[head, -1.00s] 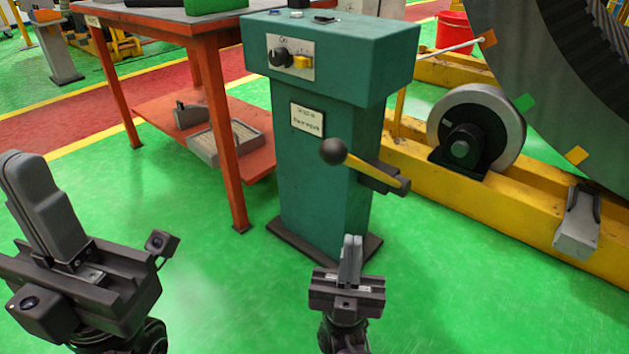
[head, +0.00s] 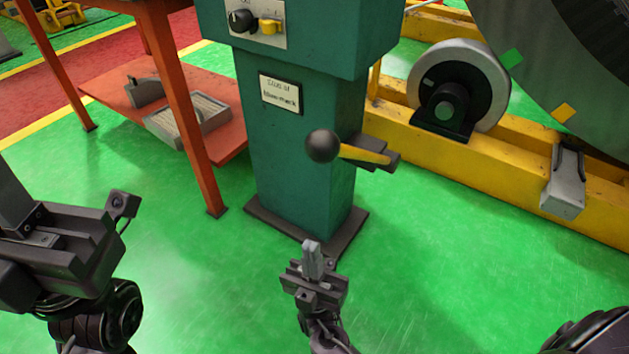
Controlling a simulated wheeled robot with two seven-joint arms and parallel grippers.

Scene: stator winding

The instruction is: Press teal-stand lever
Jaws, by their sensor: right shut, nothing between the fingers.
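The teal stand (head: 290,165) stands upright in the middle of the head view. Its lever (head: 362,154) is a yellow bar on the stand's right side, with a dark round knob (head: 322,146) at its left, near end. My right gripper (head: 312,246) is below the knob in the picture, in front of the stand's base, with its fingers together and empty. It is apart from the lever. My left gripper (head: 14,195) is at the left edge, partly cut off by the frame; its fingertips are out of view.
An orange table (head: 182,110) with a lower shelf stands left of the teal stand. A yellow frame (head: 480,170) with a grey roller (head: 460,88) and a large grey ring (head: 560,70) is at the right. Green floor between is clear.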

